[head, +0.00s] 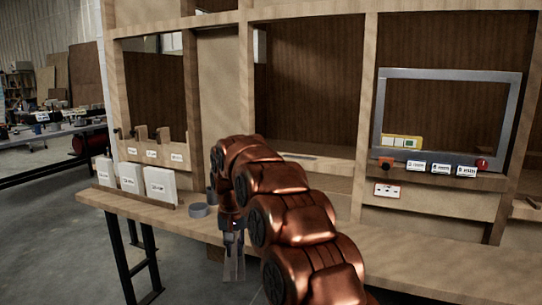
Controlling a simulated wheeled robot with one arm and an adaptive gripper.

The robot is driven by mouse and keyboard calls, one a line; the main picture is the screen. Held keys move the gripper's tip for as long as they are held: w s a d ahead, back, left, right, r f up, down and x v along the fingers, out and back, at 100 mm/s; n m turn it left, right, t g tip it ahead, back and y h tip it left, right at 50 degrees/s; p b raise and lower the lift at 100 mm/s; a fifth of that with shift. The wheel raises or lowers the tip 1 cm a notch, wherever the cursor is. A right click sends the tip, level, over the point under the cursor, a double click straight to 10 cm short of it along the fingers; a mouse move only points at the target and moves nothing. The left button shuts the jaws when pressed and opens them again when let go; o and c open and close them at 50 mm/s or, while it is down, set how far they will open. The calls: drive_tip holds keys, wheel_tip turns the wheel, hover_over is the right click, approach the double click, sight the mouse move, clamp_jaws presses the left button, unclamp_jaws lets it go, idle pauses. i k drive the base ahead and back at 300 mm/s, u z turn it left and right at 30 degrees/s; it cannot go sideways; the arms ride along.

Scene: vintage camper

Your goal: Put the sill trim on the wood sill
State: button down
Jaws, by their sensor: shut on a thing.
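My gripper (232,243) points down at the front edge of the workbench, left of the middle of the view. It is shut on a pale, flat, narrow piece (234,269), which looks like the sill trim and hangs below the fingers. Its ends and the exact grip are too small to tell. A wood sill (445,180) runs under the grey window frame at the right, with small labelled blocks on it. Another wood ledge (330,168) runs under the middle opening, with a thin pale strip (297,156) on it. My arm hides part of that ledge.
The workbench (430,262) is clear at the right. White labelled boxes (160,185) and a grey round roll (199,210) stand at its left. A yellow-and-white case (401,141) sits inside the grey frame (378,110). A red knob (482,164) is at the sill's right end.

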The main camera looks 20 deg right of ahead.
sight(299, 158)
drive_tip(key=u, duration=0.15)
drive_tip(key=i, duration=1.55)
drive_tip(key=z, duration=0.4)
